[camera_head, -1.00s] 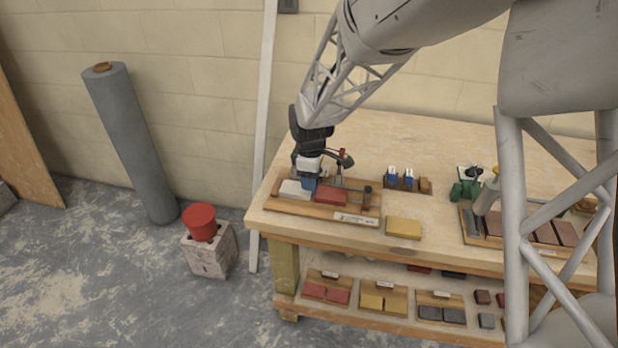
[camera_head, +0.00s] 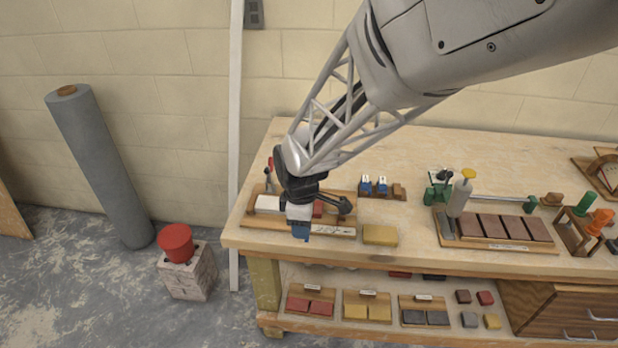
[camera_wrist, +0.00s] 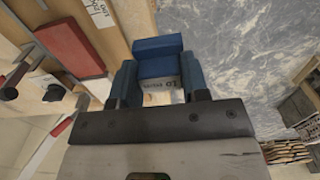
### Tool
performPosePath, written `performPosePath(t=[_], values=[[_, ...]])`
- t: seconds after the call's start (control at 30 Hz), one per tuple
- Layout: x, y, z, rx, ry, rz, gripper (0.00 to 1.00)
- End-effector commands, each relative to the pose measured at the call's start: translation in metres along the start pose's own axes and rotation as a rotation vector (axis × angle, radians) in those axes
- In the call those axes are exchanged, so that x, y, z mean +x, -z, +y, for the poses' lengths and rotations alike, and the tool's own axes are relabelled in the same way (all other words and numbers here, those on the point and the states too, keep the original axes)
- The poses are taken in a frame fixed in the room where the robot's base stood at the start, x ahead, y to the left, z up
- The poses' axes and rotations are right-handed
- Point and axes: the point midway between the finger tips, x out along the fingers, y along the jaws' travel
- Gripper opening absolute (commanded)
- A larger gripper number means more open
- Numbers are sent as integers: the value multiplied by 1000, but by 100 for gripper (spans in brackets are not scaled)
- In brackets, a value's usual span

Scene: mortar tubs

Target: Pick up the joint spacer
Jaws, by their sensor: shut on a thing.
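The joint spacer, a stepped blue block (camera_wrist: 160,50) with a white printed label, sits between the blue fingers of my gripper (camera_wrist: 160,82) in the wrist view. My gripper is shut on it. In the head view the spacer (camera_head: 300,231) shows as a small blue patch below my gripper (camera_head: 299,222), in front of the left wooden board (camera_head: 262,222). The wrist view has the bench edge and the floor under it, so it seems held up near the front edge. My gripper hides part of the board.
A red brick (camera_wrist: 72,48) lies on the board beside my gripper. A yellow block (camera_head: 380,235) is to the right. Two blue labelled pieces (camera_head: 374,185) stand in a holder behind.

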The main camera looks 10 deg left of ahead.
Motion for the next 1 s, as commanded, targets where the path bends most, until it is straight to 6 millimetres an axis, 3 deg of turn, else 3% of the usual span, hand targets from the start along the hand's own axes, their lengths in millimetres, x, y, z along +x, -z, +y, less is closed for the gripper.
performPosePath(t=[0.33, 1.0], values=[[-1, -3, -6, 0, -1, 0, 19], [-3, -4, 0, 22, -1, 1, 19]])
